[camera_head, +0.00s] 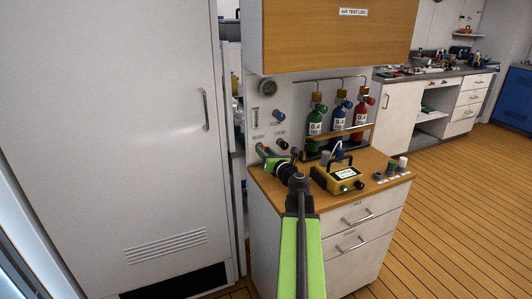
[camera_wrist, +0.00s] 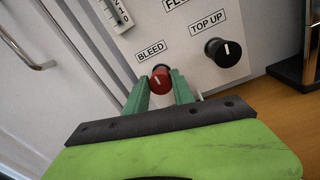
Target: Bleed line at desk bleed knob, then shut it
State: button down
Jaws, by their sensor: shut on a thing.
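The bleed knob (camera_wrist: 160,79) is small and red with a white mark near its top, set on the white panel under the BLEED label (camera_wrist: 151,51). My gripper (camera_wrist: 161,87) has one green finger on each side of this knob and is shut on it. In the head view my gripper (camera_head: 262,151) reaches the lower left of the panel above the desk, and its fingers largely hide the bleed knob there.
A black TOP UP knob (camera_wrist: 223,51) sits just right, also in the head view (camera_head: 282,144). A blue knob (camera_head: 278,116) and gauge (camera_head: 267,88) are above. A yellow meter (camera_head: 338,176) stands on the desk, near green, blue and red bottles (camera_head: 340,118). A tall white cabinet (camera_head: 110,130) is left.

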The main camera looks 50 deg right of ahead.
jog(key=n, duration=0.3)
jog(key=shift+n, duration=0.4)
jog(key=n, duration=0.3)
jog(key=shift+a+p, duration=0.1)
jog(key=shift+p, duration=0.3)
jog(key=n, duration=0.3)
jog(key=shift+n+g, duration=0.3)
jog(key=shift+n, duration=0.1)
jog(key=n, duration=0.4)
jog(key=shift+a+f, duration=0.1)
jog(key=n+h, duration=0.1)
jog(key=n, duration=0.4)
jog(key=shift+f+n, duration=0.1)
jog(key=shift+n, duration=0.2)
jog(key=n, duration=0.5)
jog(key=shift+a, duration=0.1)
jog(key=shift+n, duration=0.3)
jog(key=c, duration=1.1)
grip_release()
